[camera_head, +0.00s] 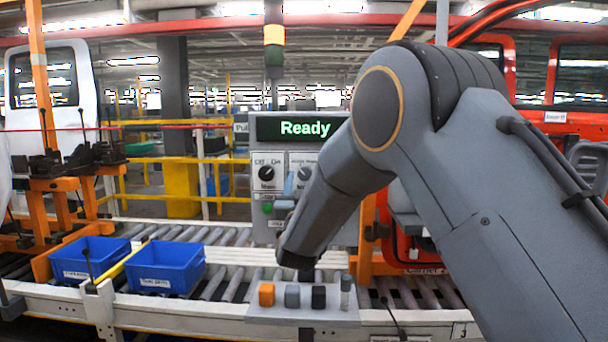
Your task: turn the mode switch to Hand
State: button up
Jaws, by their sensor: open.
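The control panel (261,221) stands behind the conveyor, with a lit display (285,129) reading "Ready". The mode switch (304,174) is a dark round knob on the panel's right plate; the label above it is too small to read surely, and its pointer direction is unclear. My gripper (289,186) shows only in part: a blue-grey fingertip just left of and below the mode switch. The rest is hidden by my wrist and forearm. It seems open and holds nothing visible. I cannot tell whether it touches the knob.
The main switch (266,173), marked Off and On, sits close left of the mode switch. A green button (267,208) is below it. Two blue bins (168,268) stand on the conveyor at left. A small shelf (262,312) with several blocks is in front. A red door frame (402,250) is at right.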

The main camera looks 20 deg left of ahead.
jog(key=shift+w+a+r, duration=0.1)
jog(key=shift+w+r, duration=0.05)
jog(key=shift+w, duration=0.25)
jog(key=c, duration=1)
